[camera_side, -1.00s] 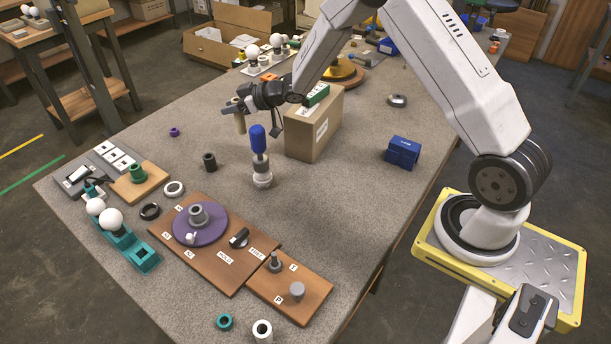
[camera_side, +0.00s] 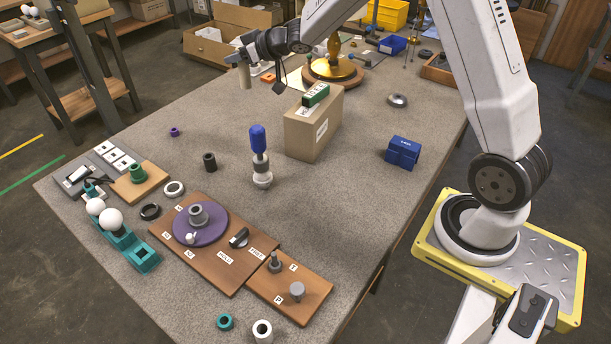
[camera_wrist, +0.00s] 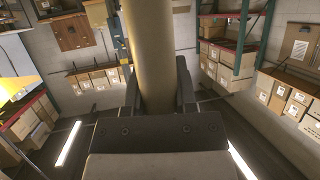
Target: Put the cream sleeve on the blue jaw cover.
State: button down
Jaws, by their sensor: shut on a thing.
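The cream sleeve (camera_side: 244,75) is a plain tan tube, held roughly upright in the air. My gripper (camera_side: 240,57) is shut around its upper part, high above and behind the blue cover in the side view. In the wrist view the sleeve (camera_wrist: 150,50) stands between the two dark fingers of my gripper (camera_wrist: 158,88). The blue jaw cover (camera_side: 258,138) is a rounded blue cap on top of an upright grey and white post (camera_side: 262,175) on the table. The sleeve and the cover are well apart. Nothing covers the blue cap.
A cardboard box (camera_side: 314,125) with a green item (camera_side: 315,95) on top stands right of the post. A dark grey cylinder (camera_side: 210,162) stands to its left. A brown board with a purple disc (camera_side: 201,224) lies in front.

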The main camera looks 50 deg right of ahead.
jog(key=s+d+r+m+g+h, duration=0.2)
jog(key=s+d+m+h, duration=0.45)
jog(key=d, duration=0.35)
jog(key=s+d+r+m+g+h, duration=0.2)
jog(key=s+d+m+h, duration=0.45)
jog(key=d, duration=0.35)
jog(key=s+d+f+m+g+h, duration=0.15)
jog(key=s+m+g, duration=0.25)
jog(key=s, duration=0.4)
jog(key=s+d+f+m+g+h, duration=0.1)
jog(key=s+f+m+g, duration=0.3)
jog(key=s, duration=0.5)
jog(key=s+d+f+m+g+h, duration=0.1)
jog(key=s+d+m+g, duration=0.15)
jog(key=s+g, duration=0.4)
jog(key=shift+t, duration=0.95)
jog(key=shift+s+a+f, duration=0.1)
jog(key=shift+s+f, duration=0.05)
jog(key=shift+f, duration=0.65)
jog(key=shift+s+a+f, duration=0.1)
jog(key=shift+s+f, duration=0.1)
jog(key=shift+f, duration=0.65)
jog(key=shift+s+a+f, duration=0.1)
jog(key=shift+s+f, duration=0.05)
jog(key=shift+f, duration=0.65)
jog(key=shift+f, duration=2.2)
